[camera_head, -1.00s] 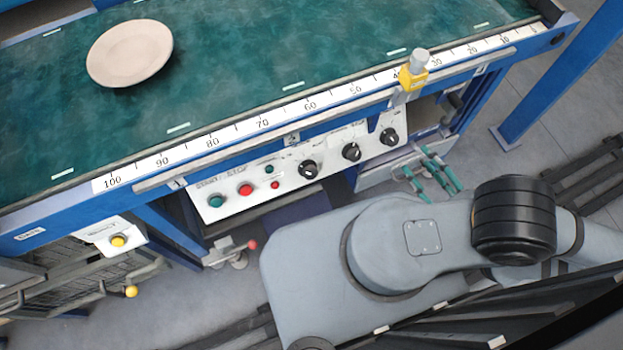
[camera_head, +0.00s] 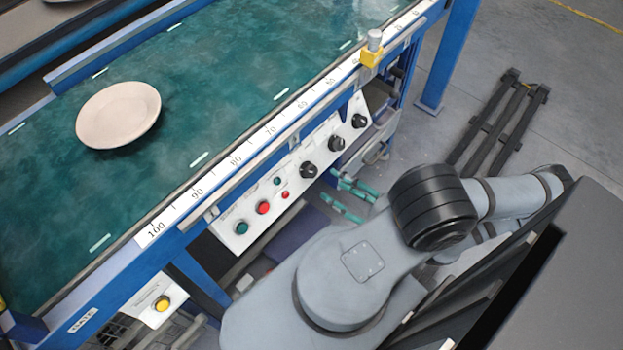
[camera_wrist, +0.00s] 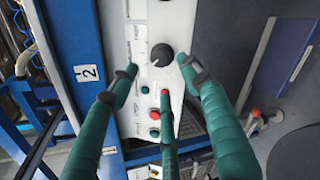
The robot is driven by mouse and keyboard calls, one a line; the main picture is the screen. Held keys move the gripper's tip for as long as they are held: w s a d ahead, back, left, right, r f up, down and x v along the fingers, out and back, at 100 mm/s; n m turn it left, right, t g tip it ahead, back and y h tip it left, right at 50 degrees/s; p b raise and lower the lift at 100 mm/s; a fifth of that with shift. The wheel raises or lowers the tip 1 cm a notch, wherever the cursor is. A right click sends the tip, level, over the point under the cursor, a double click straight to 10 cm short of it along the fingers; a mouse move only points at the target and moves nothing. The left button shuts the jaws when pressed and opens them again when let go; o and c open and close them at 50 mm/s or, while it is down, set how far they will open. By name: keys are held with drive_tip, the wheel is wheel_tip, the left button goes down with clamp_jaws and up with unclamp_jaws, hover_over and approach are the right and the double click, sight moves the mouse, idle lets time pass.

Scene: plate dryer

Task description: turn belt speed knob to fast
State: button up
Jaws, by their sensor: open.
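The control panel (camera_head: 270,200) on the front of the dryer is white, with three black knobs: a left one (camera_head: 308,170), a middle one (camera_head: 337,143) and a right one (camera_head: 359,121). Their labels are too small to read, so I cannot tell which sets the belt speed. My gripper (camera_head: 340,196) is open, its teal fingers in front of the panel and partly hidden by my arm. In the wrist view my gripper (camera_wrist: 158,78) spreads its three fingers before the panel. One black knob (camera_wrist: 161,53) shows between and beyond the fingertips, apart from them.
A red button (camera_head: 263,207) and a green button (camera_head: 242,227) sit left of the knobs. A pale plate (camera_head: 118,114) lies on the green belt (camera_head: 220,75). A ruled rail (camera_head: 270,130) and a yellow clamp (camera_head: 372,55) run above the panel. A yellow button (camera_head: 162,303) is lower left.

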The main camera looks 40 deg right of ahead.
sight(314, 173)
drive_tip(key=x, duration=0.8)
drive_tip(key=shift+c, duration=0.5)
drive_tip(key=c, duration=1)
